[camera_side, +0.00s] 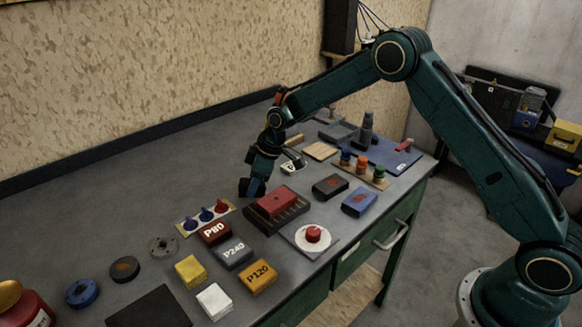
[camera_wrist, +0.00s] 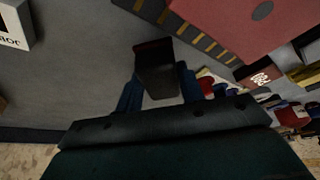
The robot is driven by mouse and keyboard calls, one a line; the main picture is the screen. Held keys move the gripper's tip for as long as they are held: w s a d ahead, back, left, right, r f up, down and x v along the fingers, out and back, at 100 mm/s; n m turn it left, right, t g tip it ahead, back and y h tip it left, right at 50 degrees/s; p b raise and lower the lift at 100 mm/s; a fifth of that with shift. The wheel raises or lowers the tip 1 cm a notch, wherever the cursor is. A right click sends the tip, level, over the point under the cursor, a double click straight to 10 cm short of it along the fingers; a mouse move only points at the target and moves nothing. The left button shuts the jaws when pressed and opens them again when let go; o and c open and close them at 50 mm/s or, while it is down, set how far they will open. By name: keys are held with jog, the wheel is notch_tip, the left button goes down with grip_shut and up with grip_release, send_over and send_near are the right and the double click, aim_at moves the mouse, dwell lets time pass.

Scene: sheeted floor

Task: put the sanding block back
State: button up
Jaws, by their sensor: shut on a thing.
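My gripper (camera_side: 251,188) is shut on a small dark block and holds it over the bench, to the left of a red block on a dark rack. In the wrist view the dark block (camera_wrist: 157,80) sits between the blue fingers of my gripper (camera_wrist: 158,92). Its far edge looks dark red; its underside is hidden. I cannot read any label on it, so I cannot confirm it is the sanding block. The dark rack (camera_side: 289,218) has yellow marks along its edge and carries the red block (camera_side: 277,200); the red block also shows close by in the wrist view (camera_wrist: 225,20).
Labelled blocks P80 (camera_side: 214,233), P240 (camera_side: 233,253) and P120 (camera_side: 258,276) stand in front. A strip of pegs (camera_side: 205,217) lies near the gripper. A white disc with a red knob (camera_side: 313,236) is at the front edge. The grey bench (camera_side: 130,215) is clear toward the back left.

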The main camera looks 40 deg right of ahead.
jog(key=shift+f, duration=0.2)
jog(key=o, duration=0.9)
jog(key=shift+o, duration=0.2)
jog(key=v, duration=1.2)
jog(key=shift+r, duration=0.15)
